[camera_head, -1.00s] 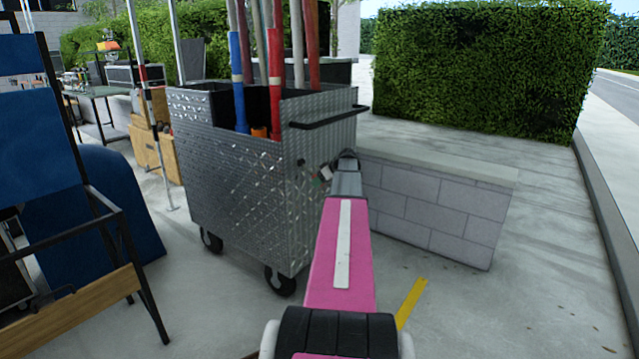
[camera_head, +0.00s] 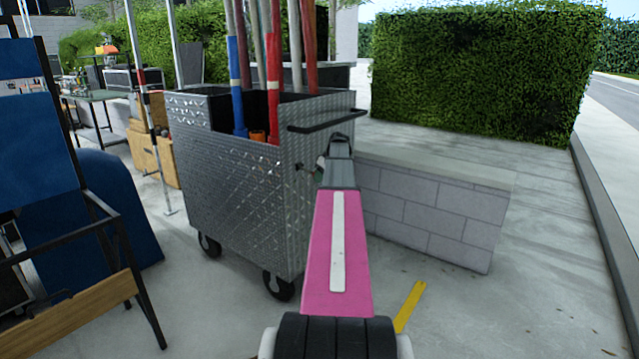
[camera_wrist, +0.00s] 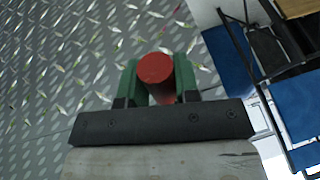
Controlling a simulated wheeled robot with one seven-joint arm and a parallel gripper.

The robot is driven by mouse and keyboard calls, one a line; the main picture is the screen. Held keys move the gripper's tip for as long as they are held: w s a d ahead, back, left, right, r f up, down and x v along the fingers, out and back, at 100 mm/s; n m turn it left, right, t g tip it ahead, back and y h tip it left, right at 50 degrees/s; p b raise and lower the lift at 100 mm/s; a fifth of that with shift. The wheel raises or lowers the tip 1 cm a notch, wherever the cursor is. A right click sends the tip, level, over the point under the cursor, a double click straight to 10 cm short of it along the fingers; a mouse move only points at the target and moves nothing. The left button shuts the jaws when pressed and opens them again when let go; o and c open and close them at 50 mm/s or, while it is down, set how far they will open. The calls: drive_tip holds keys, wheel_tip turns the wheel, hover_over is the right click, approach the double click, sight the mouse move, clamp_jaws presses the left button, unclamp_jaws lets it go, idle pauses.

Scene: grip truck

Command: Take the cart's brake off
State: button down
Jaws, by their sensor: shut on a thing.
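The cart (camera_head: 240,185) is a silver diamond-plate box on black wheels, with a black push bar (camera_head: 328,119) on its right end. A small dark lever (camera_head: 303,167) sticks out from that end below the bar, beside my gripper (camera_head: 322,168). In the wrist view my gripper (camera_wrist: 157,85) has green fingers shut around a red round-ended grip (camera_wrist: 155,68), which looks like the brake lever's handle. The cart's diamond plate (camera_wrist: 60,60) fills the left behind it. My wrist hides most of the fingers and the grip in the head view.
Long-handled tools (camera_head: 273,80) stand in the cart. A low block wall (camera_head: 430,215) stands close on the right, with a hedge (camera_head: 480,70) behind. A blue-backed chair with a wooden bar (camera_head: 85,310) is at the front left. Open pavement lies at the front right.

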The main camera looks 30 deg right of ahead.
drive_tip(key=shift+d+r+g+h, duration=0.1)
drive_tip(key=shift+r+g+h, duration=0.2)
drive_tip(key=shift+r+g, duration=0.5)
drive_tip(key=shift+r, duration=0.15)
drive_tip(key=c, duration=0.8)
unclamp_jaws()
drive_tip(key=shift+c, duration=0.2)
drive_tip(key=v, duration=1)
drive_tip(key=shift+s+r, duration=0.2)
drive_tip(key=shift+r, duration=0.2)
